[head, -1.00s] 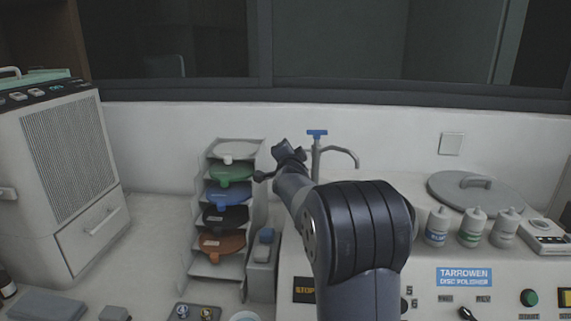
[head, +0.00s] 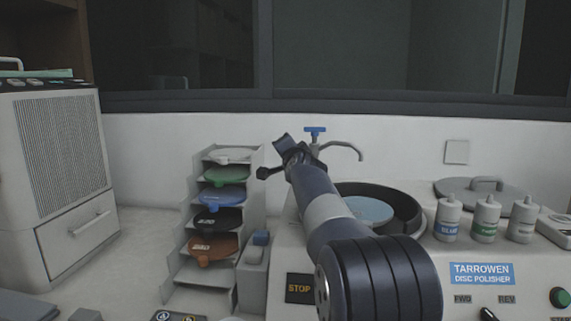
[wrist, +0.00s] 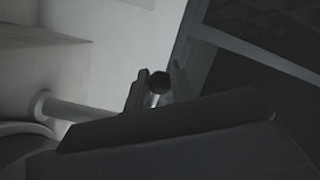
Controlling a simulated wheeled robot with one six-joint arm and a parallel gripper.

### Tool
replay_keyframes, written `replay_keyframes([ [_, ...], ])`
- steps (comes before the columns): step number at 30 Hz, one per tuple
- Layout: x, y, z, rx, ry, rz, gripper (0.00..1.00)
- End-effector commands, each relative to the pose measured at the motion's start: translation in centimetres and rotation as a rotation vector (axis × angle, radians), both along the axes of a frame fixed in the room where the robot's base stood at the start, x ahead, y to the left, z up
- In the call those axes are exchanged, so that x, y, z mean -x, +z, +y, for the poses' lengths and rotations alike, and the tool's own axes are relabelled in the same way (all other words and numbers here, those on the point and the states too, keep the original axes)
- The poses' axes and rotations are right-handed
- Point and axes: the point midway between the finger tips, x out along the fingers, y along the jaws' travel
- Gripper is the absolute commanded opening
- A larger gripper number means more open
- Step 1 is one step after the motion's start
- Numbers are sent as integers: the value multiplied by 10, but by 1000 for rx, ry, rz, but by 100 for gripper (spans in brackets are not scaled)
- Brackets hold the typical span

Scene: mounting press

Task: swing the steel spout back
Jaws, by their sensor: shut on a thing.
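The steel spout (head: 345,147) stands at the back of the disc polisher. Its upright carries a blue tap handle (head: 315,130), and its curved tube reaches right, with the tip turned down. My gripper (head: 297,152) is just left of the upright, and my wrist hides much of the contact. In the wrist view my gripper (wrist: 152,88) is closed around a pale steel stem with a dark round end (wrist: 159,82), seemingly part of the spout. A pale upright post (wrist: 75,112) with a flange shows at left there.
The polisher's dark bowl (head: 407,207) with a pale blue disc (head: 368,209) lies right of my arm. Three bottles (head: 484,220) and a grey lid (head: 455,192) are farther right. A rack of coloured discs (head: 186,235) stands left. The wall is close behind.

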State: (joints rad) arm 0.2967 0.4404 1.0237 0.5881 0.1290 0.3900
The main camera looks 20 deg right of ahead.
Motion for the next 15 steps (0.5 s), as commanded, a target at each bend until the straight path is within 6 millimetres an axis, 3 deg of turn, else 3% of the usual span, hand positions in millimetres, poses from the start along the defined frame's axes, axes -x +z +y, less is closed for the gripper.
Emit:
replay_keyframes([
  [2,2,-7,-1,4,14,-4,0],
  [15,11,-4,-2,5,118,-4,0],
])
